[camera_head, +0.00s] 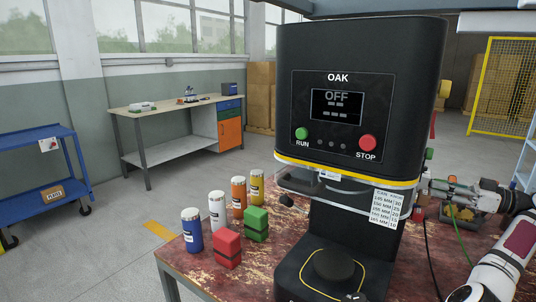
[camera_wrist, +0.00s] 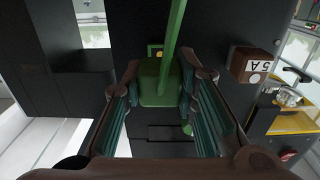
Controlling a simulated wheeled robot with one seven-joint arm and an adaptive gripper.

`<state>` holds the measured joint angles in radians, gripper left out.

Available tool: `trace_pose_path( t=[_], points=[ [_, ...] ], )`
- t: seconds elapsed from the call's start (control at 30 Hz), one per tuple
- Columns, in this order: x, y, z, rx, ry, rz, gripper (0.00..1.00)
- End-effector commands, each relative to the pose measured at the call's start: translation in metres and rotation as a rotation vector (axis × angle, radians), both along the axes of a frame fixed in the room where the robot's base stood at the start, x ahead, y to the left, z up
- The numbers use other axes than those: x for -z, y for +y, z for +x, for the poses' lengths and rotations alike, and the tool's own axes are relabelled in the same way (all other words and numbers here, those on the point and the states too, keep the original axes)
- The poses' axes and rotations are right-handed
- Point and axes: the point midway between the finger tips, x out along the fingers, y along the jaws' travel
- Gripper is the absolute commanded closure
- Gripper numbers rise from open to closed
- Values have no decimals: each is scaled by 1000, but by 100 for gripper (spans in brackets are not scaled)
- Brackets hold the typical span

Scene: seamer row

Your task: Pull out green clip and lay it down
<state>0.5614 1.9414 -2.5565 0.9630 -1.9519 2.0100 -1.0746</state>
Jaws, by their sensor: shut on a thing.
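The green clip (camera_wrist: 158,88) shows in the wrist view as a green block with a long green bar rising from it. My gripper (camera_wrist: 160,80) has its two teal-padded fingers on either side of the block and is shut on it. The black machine body fills the view behind the clip. Whether the clip is still seated in it cannot be told. In the head view my arm reaches in from the right to the side of the black OAK machine (camera_head: 345,90); the fingertips are hard to make out there. A small green piece (camera_head: 429,153) shows at the machine's right edge.
Several coloured cans, a red block (camera_head: 227,248) and a green block (camera_head: 256,223) stand on the worn red table (camera_head: 190,262), left of the machine. A printed card (camera_head: 387,206) hangs on its front. A brown box marked 5A (camera_wrist: 252,65) is close right of my gripper.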

Motion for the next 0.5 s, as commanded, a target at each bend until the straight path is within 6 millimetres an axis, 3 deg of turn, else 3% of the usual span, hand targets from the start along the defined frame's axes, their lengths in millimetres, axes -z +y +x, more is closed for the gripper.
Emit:
trace_pose_path(
  t=[0.5],
  points=[
    [-3,-7,-6,1,1,2,100]
  ],
)
